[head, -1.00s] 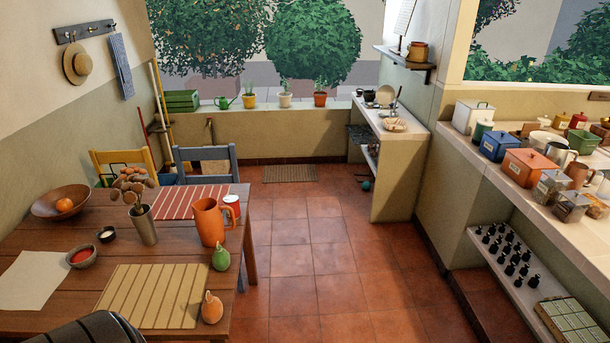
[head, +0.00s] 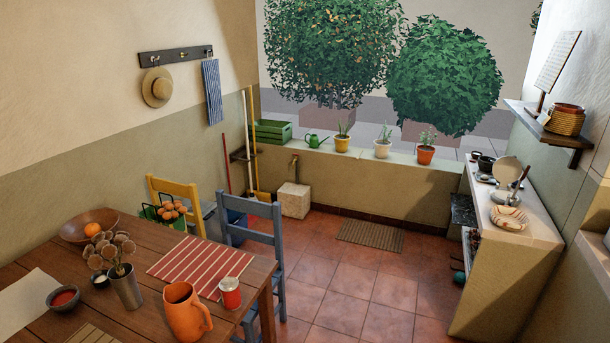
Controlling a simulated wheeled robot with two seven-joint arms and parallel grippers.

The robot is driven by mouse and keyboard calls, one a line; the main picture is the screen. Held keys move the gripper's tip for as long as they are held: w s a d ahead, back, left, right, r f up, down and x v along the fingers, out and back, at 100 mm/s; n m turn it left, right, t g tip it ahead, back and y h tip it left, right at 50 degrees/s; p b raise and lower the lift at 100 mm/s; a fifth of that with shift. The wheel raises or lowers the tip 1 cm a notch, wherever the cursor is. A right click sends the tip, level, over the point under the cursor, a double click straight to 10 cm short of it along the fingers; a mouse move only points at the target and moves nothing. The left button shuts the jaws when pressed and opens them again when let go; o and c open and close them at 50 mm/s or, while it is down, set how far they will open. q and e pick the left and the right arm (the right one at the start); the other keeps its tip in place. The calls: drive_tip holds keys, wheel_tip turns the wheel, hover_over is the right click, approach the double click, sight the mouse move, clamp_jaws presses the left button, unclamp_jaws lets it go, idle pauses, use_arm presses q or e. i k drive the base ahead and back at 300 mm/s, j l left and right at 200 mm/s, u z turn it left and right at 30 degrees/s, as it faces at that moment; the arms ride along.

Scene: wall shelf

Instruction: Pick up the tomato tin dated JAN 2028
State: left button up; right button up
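No tin with a readable JAN 2028 date shows in the head view. A small red and white can-like container (head: 230,292) stands upright on the wooden table, by the near right corner of the red striped mat and beside the orange jug (head: 186,310). It is too small to tell whether it is a tomato tin, and no date can be read on it. Neither of my grippers is in view.
The wooden table (head: 137,262) fills the lower left, with a yellow chair (head: 174,190) and a blue chair (head: 250,240) at it. A wall shelf (head: 549,133) holding a ribbed pot (head: 565,119) is at upper right. Tiled floor (head: 350,285) lies clear in the middle.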

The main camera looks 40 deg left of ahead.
sight(229, 287)
drive_tip(key=i+u, duration=0.5)
drive_tip(key=i+l+u, duration=0.1)
drive_tip(key=i+u, duration=0.35)
drive_tip(key=i+l+u, duration=0.35)
drive_tip(key=i+u, duration=0.15)
drive_tip(key=i, duration=0.1)
